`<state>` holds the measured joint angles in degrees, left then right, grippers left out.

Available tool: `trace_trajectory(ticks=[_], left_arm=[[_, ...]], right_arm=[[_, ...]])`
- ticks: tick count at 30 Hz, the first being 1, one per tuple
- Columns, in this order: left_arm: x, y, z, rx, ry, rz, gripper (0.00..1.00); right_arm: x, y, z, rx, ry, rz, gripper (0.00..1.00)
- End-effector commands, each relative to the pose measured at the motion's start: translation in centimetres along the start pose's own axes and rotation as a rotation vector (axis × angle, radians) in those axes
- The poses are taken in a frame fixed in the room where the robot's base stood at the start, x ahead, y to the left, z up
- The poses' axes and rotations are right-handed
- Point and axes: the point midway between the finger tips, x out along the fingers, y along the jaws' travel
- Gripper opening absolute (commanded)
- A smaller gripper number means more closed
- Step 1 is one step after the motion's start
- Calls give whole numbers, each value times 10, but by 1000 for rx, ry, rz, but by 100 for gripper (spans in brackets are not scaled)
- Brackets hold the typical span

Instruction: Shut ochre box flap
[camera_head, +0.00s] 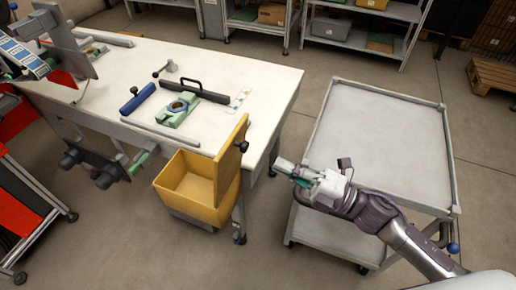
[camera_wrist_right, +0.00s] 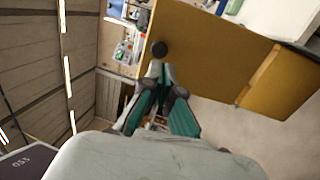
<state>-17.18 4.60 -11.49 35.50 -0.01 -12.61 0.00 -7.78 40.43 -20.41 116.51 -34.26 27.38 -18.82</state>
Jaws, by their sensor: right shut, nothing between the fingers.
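The ochre box (camera_head: 186,188) hangs at the front edge of the white workbench (camera_head: 240,85), its top open and its inside showing. Its flap (camera_head: 232,155) stands roughly upright on the box's right side, with a dark round knob (camera_head: 243,146) on its outer face. My right gripper (camera_head: 281,167) is shut and empty, to the right of the flap and apart from it in the head view. My left gripper is not in view.
A grey cart (camera_head: 385,130) stands right of the bench, beneath my right arm. Open floor lies between bench and cart.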

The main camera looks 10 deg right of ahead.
Motion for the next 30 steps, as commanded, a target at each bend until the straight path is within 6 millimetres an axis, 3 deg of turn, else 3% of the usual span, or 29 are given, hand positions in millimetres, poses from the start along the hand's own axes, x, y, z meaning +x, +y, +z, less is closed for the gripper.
trace_trajectory(ticks=[6, 12, 25, 30], left_arm=[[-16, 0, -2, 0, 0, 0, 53], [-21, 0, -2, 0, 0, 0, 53], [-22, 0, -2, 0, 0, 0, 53], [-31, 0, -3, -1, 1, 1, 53]], right_arm=[[43, 4, 0, 1, 0, 3, 0], [62, 2, 0, 1, -1, 1, 0], [65, 0, 0, 2, -1, 0, 0], [66, 5, 2, 0, -2, -17, 0]])
